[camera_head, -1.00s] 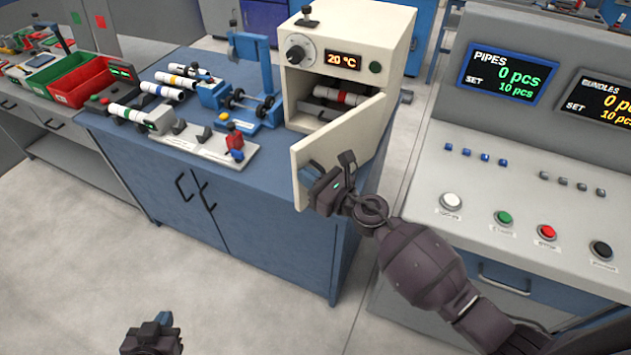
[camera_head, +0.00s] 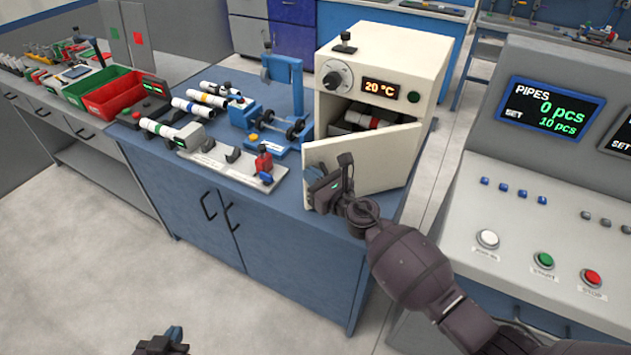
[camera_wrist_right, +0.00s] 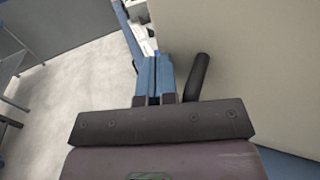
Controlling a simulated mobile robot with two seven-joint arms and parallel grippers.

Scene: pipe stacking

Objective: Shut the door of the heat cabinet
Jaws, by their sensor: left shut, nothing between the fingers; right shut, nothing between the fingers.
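The cream heat cabinet (camera_head: 340,118) stands on the blue workbench and its display reads 20 °C. Its door (camera_head: 375,160) is partly open, swung out at the left and attached at the right. Pipes (camera_head: 365,118) show inside through the gap. My right gripper (camera_head: 318,178) is shut and empty at the outer face of the door, near its free left edge. In the right wrist view the shut fingers (camera_wrist_right: 155,75) are beside the door (camera_wrist_right: 235,60) and its dark handle (camera_wrist_right: 198,75); contact cannot be told. My left gripper (camera_head: 172,338) is low at the bottom edge, away from the cabinet.
A blue fixture (camera_head: 275,120), a white-based stand (camera_head: 225,165) and several pipes (camera_head: 205,100) lie left of the cabinet. Red and green bins (camera_head: 130,98) stand on the left bench. A control console (camera_head: 540,180) is at the right. The floor in front is clear.

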